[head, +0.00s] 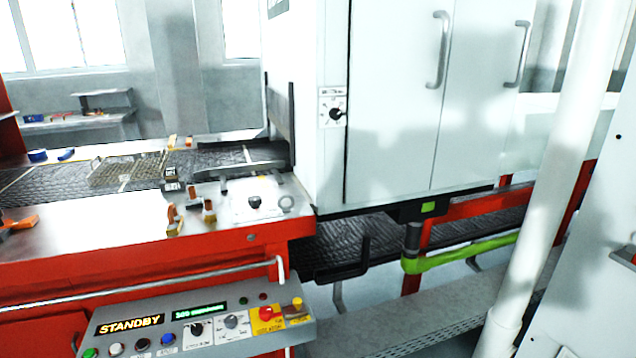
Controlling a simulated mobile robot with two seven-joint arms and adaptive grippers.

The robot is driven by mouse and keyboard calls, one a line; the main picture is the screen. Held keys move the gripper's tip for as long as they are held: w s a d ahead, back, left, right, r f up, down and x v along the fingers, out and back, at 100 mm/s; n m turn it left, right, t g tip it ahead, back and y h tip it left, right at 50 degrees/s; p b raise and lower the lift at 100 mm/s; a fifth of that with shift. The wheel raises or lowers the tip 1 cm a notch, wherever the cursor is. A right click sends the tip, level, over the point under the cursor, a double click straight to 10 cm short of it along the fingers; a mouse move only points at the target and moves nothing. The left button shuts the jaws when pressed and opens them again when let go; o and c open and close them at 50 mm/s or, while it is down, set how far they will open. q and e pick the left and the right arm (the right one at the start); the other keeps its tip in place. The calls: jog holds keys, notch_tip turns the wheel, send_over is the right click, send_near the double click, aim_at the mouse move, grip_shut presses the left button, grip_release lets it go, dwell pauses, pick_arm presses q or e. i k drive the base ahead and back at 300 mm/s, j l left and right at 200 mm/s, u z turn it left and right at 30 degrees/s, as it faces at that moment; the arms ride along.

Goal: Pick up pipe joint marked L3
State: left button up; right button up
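No pipe joint can be picked out for sure, and no L3 marking is readable. Several small brown and dark pieces (209,211) stand close together on the steel top of the red bench (95,232), left of the white cabinet; they are too small to identify. A dark block with pale markings (170,185) is just behind them. Neither of my grippers is in view.
A dark mesh belt (40,187) runs behind the bench top, with a wire tray (118,172) on it. A large white cabinet (400,110) fills the middle. A control panel reading STANDBY (130,325) juts out in front. An orange object (20,222) lies far left.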

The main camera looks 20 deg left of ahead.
aim_at(209, 217)
jog(key=k+l+u, duration=0.15)
jog(key=u, duration=1.15)
